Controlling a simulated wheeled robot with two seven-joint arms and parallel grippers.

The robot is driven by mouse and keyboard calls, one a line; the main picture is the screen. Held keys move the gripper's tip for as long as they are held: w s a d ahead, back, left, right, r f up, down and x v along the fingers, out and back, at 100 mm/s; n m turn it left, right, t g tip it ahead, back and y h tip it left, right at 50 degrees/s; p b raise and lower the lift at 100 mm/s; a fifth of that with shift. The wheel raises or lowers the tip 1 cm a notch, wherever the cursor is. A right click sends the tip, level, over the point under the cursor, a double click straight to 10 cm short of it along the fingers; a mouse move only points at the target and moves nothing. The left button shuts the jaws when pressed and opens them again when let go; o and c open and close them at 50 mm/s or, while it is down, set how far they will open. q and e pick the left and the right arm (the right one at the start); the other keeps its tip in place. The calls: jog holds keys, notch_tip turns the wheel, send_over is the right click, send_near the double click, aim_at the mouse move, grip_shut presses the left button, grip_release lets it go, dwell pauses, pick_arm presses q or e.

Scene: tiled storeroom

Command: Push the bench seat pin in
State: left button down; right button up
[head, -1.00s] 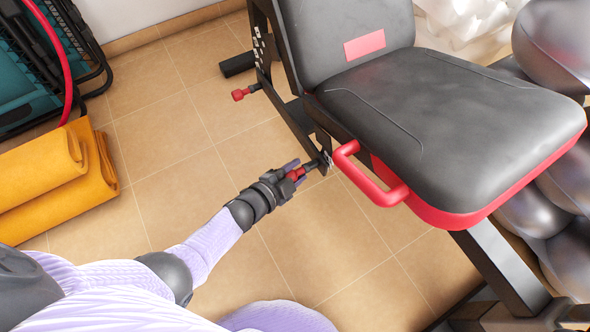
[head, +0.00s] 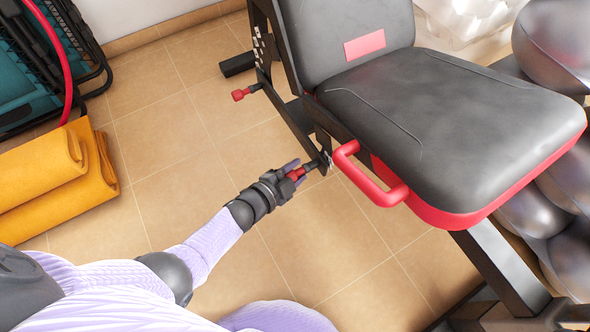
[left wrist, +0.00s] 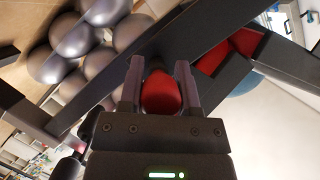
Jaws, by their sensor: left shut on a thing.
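The weight bench (head: 440,120) has a black padded seat with a red rim and a red side handle (head: 372,176). The red-knobbed seat pin (head: 297,173) sticks out from the bench's black frame, left of the handle. My left gripper (head: 293,172) is shut on the pin's red knob. In the left wrist view the red knob (left wrist: 161,93) sits between the two fingers, with the dark frame beam just beyond. How deep the pin sits in its hole is hidden. My right gripper is not in view.
A second red-knobbed pin (head: 240,94) is on the frame further back. Rolled orange mats (head: 50,175) and a teal folded item (head: 35,65) lie at left. Grey balls (head: 555,190) are stacked at right. Tiled floor around my left arm is clear.

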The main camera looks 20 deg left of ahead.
pick_arm(q)
jog(key=shift+s, duration=0.1)
jog(key=shift+s+a, duration=0.3)
jog(key=shift+c, duration=1.5)
grip_release()
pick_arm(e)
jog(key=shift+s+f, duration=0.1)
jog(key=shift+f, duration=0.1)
pick_arm(q)
jog(key=shift+s+r, duration=0.1)
jog(key=shift+s, duration=0.05)
jog(key=p+v, duration=0.5)
jog(key=v, duration=0.4)
jog(key=shift+s+a, duration=0.15)
jog(key=shift+s, duration=0.2)
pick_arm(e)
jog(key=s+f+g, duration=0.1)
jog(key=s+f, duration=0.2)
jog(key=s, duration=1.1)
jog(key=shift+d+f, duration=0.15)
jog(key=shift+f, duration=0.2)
